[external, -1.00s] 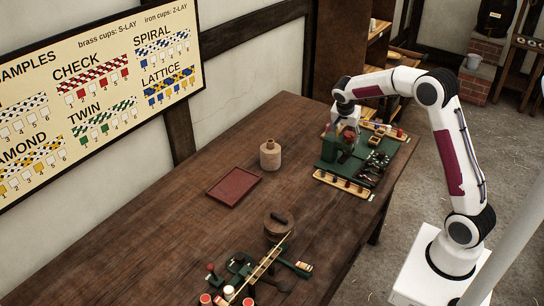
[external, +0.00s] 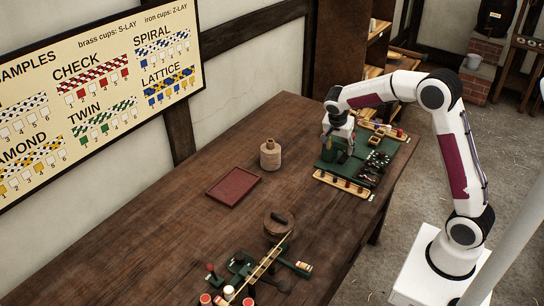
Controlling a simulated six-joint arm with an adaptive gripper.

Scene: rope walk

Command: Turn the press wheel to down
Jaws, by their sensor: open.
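A green machine (external: 336,176) with dark fittings stands at the far right end of the wooden table. The press wheel cannot be made out for certain; my gripper and wrist cover part of the machine. My gripper (external: 337,155) points down over the machine's left, upright part. Its fingers are small and dark here, and I see nothing held between them. Whether they touch the machine cannot be told.
Wooden racks with small spools (external: 344,185) lie along the machine's near side. Another green device (external: 240,265) lies at the near end.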

